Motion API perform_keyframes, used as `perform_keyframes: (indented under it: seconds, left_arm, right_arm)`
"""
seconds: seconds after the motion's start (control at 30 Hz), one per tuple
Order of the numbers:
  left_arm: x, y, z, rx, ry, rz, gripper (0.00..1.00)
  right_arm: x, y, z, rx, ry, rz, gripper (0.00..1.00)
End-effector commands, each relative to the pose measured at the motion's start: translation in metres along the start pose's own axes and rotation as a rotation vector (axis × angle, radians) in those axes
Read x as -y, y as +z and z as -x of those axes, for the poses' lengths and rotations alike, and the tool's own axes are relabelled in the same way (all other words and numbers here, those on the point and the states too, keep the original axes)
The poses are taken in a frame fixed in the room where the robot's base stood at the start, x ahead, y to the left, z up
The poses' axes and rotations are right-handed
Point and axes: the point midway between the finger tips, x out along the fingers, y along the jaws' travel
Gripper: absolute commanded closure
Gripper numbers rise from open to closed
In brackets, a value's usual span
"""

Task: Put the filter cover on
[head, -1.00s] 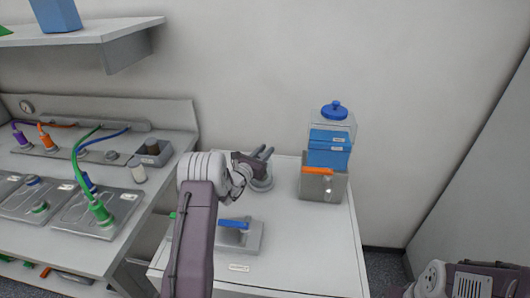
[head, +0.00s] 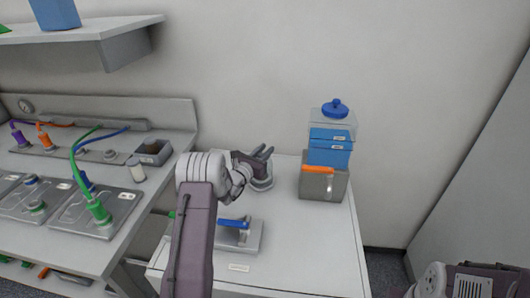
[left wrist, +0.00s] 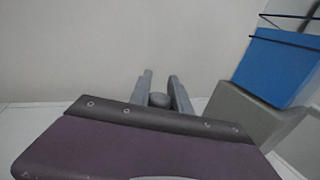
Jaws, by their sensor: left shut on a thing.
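A clear cover (head: 320,119) with a blue knob (head: 335,106) sits at the top of a stack of blue blocks (head: 329,155) at the table's back right. I cannot tell whether this is the filter cover. My left gripper (head: 265,151) points toward the back wall, left of the stack. It is shut on a grey rounded part, which shows as a knob (left wrist: 158,100) between the fingers in the left wrist view. A grey round piece (head: 263,183) shows just below the fingers; I cannot tell whether it rests on the table. My right gripper is not in view.
A grey plate with a blue handle (head: 233,222) lies nearer on the table. The table's right front (head: 315,245) is clear. A bench (head: 130,222) with cabled plates stands left.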

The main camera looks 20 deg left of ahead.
Motion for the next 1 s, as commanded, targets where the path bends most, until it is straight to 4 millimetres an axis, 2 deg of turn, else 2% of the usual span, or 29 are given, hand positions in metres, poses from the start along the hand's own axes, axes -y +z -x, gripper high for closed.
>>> perform_keyframes:
  seconds: [1.0]
  left_arm:
    - [0.0,-0.0018,0.0001,0.0,0.0,0.0,1.0]
  right_arm:
    - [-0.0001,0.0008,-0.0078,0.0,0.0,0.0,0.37]
